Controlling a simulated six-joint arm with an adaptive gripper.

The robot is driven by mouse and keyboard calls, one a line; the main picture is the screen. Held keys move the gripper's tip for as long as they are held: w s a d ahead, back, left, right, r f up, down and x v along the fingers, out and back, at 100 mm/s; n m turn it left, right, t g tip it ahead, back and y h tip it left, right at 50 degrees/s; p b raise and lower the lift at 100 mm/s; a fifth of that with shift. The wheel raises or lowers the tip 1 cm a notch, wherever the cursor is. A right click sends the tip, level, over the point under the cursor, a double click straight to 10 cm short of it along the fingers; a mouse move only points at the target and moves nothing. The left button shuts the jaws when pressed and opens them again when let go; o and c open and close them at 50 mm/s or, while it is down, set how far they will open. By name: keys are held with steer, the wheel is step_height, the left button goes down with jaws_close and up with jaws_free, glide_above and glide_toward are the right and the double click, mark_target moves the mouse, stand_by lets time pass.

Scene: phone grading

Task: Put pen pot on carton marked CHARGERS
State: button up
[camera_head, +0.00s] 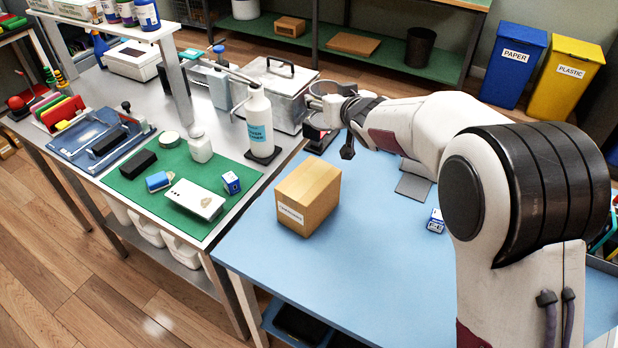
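A brown carton (308,198) with a white label stands on the blue table top, left of centre; the label's print is too small to read surely. Its top looks shut and bare. I cannot make out a pen pot; my arm hides part of the table.
A blue-and-white box (435,221) lies on the blue table (370,280), whose front is clear. A white bottle (259,125) stands left of my wrist. A green mat (150,200) holds a white device (195,199) and small items. A red-black object (318,137) sits behind the carton.

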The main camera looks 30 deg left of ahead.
steer(key=s+r, duration=0.5)
steer(key=s, duration=0.5)
steer(key=s+d+f, duration=0.2)
steer(key=f, duration=0.1)
steer(key=shift+s+d, duration=0.2)
steer(key=shift+s, duration=0.1)
step_height(320, 180, down, 6)
stand_by(0.5)
steer(key=shift+f, duration=0.15)
steer(key=shift+f, duration=1.8)
steer(key=shift+f, duration=0.15)
